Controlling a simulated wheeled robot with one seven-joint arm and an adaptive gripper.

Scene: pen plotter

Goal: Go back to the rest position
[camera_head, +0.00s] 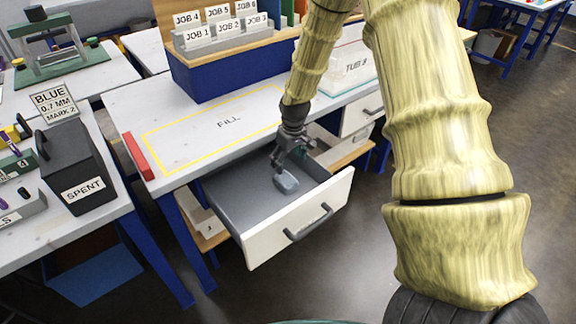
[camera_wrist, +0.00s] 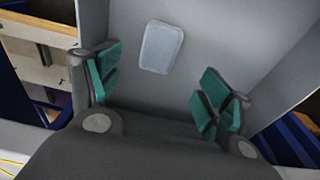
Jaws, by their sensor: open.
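My gripper (camera_head: 281,158) hangs over an open drawer (camera_head: 247,201), pointing down into it. In the wrist view my gripper (camera_wrist: 160,92) is open, with its green-padded fingers wide apart and nothing between them. A small pale blue-grey block (camera_head: 287,183) lies in the drawer just below the fingers. It also shows in the wrist view (camera_wrist: 161,47), lying on the grey drawer floor beyond the fingertips, apart from them. My arm reaches from the right side of the head view down to the drawer.
The drawer's white front (camera_head: 300,222) sticks out from the desk (camera_head: 130,95). On the desk are a yellow-outlined FILL area, a JOB card rack (camera_head: 222,60) and a clear-lidded TUB 9 box (camera_head: 350,72). A black SPENT bin (camera_head: 75,165) stands at left. Open floor lies right.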

